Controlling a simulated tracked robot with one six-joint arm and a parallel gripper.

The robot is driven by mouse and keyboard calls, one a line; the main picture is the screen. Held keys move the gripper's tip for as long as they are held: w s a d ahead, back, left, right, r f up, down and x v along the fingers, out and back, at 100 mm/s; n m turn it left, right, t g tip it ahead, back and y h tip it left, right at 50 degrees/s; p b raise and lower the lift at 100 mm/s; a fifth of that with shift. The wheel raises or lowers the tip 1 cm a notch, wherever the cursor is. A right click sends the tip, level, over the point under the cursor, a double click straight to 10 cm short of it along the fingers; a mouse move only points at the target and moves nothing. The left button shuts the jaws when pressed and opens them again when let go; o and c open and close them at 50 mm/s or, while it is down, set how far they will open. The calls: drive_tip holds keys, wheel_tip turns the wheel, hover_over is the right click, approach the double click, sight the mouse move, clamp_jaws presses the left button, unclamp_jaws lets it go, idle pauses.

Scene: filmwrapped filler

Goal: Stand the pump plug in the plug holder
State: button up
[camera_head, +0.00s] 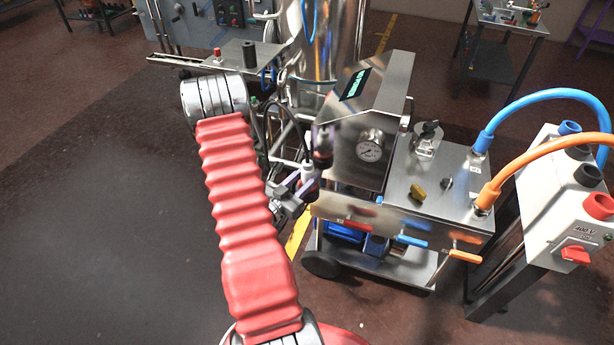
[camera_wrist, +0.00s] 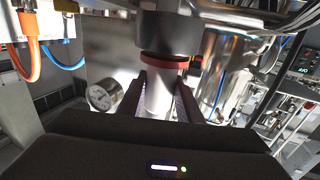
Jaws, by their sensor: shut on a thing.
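The pump plug (camera_head: 322,146) is dark at its upper end, with a pale body below. In the wrist view the plug (camera_wrist: 160,92) shows a pale grey body, a red ring and a wide black part. My gripper (camera_head: 306,190) is shut on the pale body; its fingers (camera_wrist: 160,105) lie on both sides of it. The plug is held roughly upright, in front of the steel machine's left side. A dark cable curves near it. I cannot tell for sure which part is the plug holder; a small metal fitting with a black top (camera_head: 428,138) stands on the machine's deck.
The steel pump cart (camera_head: 400,205) has a gauge (camera_head: 370,146) and coloured lever handles. Blue (camera_head: 545,97) and orange (camera_head: 545,148) hoses arch to a white 400V box (camera_head: 560,185) at right. A shiny tank (camera_head: 320,45) stands behind. The floor at left is clear.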

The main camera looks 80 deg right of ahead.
drive_tip(key=shift+f, duration=0.25)
idle(0.3)
drive_tip(key=o, duration=1.3)
drive_tip(key=shift+v, duration=6.9)
